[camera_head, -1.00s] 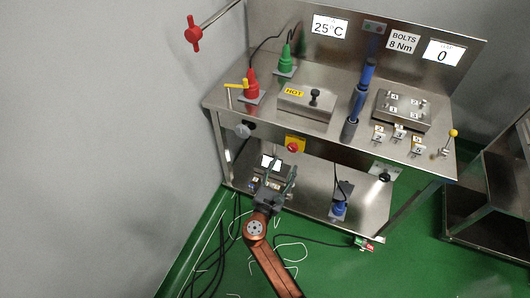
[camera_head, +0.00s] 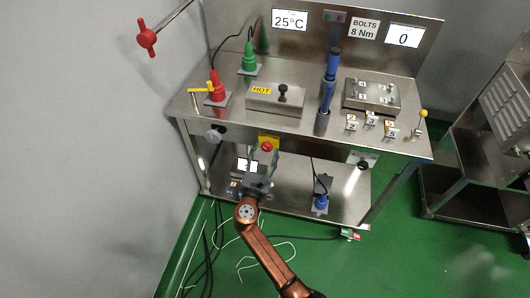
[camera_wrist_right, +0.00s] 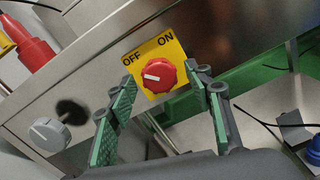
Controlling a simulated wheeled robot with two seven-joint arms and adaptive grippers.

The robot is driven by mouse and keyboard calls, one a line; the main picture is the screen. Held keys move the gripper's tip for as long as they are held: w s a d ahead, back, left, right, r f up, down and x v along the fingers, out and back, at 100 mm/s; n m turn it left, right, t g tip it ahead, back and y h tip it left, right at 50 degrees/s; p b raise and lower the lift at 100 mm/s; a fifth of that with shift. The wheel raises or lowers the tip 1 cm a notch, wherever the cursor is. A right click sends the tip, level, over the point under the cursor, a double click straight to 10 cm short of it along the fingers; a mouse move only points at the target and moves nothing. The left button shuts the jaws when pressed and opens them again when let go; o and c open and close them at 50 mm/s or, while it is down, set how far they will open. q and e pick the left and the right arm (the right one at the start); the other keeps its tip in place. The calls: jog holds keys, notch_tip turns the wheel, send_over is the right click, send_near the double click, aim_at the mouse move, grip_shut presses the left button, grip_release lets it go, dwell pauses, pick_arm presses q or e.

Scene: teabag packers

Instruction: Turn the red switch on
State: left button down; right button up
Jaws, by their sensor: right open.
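The red switch (camera_head: 267,146) is a round knob on a yellow plate on the bench's front panel. In the right wrist view, the red switch (camera_wrist_right: 160,74) has a white mark pointing left, toward the OFF side; OFF and ON are printed on the plate (camera_wrist_right: 172,50). My right gripper (camera_head: 262,157) is open just in front of the switch. In the right wrist view, my right gripper's fingers (camera_wrist_right: 160,81) stand to either side of the knob, with visible gaps and nothing held. My left gripper is not in view.
A grey knob (camera_head: 213,136) is left of the switch on the same panel, and a black knob (camera_head: 362,163) is to the right. The steel bench top (camera_head: 290,122) overhangs above. A lower shelf (camera_head: 290,201) holds a blue plug (camera_head: 321,202). A steel cart stands at right.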

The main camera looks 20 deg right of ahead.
jog(key=shift+c, duration=0.4)
jog(key=c, duration=1.1)
